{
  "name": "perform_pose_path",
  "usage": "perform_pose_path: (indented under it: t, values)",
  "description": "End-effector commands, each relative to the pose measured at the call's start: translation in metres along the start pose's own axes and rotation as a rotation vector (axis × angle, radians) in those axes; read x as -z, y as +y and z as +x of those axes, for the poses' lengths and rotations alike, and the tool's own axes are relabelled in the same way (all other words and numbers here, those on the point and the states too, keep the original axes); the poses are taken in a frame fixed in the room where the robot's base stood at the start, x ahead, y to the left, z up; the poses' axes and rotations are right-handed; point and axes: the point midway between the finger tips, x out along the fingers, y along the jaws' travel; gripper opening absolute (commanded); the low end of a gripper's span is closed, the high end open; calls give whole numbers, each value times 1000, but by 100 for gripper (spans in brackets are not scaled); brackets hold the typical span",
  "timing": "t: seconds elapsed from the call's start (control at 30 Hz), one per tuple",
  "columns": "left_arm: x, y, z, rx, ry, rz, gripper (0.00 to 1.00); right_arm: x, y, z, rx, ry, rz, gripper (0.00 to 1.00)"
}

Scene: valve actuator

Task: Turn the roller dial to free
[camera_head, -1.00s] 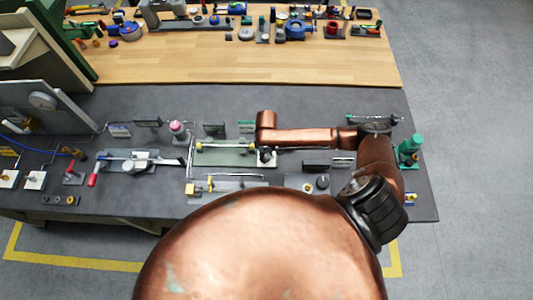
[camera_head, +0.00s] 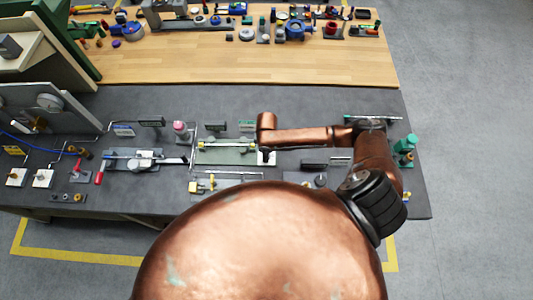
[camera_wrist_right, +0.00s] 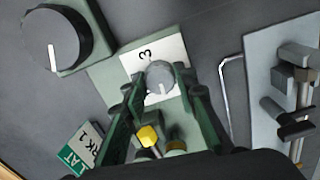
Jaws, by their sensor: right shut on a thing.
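A small round grey knob (camera_wrist_right: 158,80) with a white pointer line sits on a white plate marked "3" (camera_wrist_right: 173,52) in the right wrist view. I cannot tell for certain that it is the roller dial. My right gripper (camera_wrist_right: 160,76) is shut on this knob, with one dark green finger on each side. A larger dark dial (camera_wrist_right: 52,40) with a white pointer line stands apart at the upper left. In the head view my right forearm (camera_head: 300,137) reaches left over the bench, and its fingers are not clear there. My left gripper is not in view.
A yellow hex part (camera_wrist_right: 148,135) lies close between my fingers. A green label (camera_wrist_right: 80,150) is at lower left, and a grey plate with metal fittings (camera_wrist_right: 262,110) is at right. The grey bench (camera_head: 110,200) holds several fixtures; a wooden bench (camera_head: 200,70) stands behind.

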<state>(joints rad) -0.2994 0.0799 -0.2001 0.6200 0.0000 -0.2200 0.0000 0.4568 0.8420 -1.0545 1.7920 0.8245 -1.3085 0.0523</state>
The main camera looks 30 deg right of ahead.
Motion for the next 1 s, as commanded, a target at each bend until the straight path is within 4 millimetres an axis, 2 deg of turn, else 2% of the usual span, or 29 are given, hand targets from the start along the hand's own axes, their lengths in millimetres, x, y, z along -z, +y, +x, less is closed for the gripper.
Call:
perform_pose_path:
  t: [0.3,0.33,0.57,0.87,1.0]
  values:
    - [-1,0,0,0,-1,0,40,0,-1,1,2,0,-1,2]
    - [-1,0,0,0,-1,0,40,0,-1,1,2,0,-1,27]
    - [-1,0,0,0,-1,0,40,0,-1,1,1,0,0,43]
    - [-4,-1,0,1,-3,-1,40,0,0,-1,0,1,0,44]
    - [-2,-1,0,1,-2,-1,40,0,0,-13,0,2,0,44]
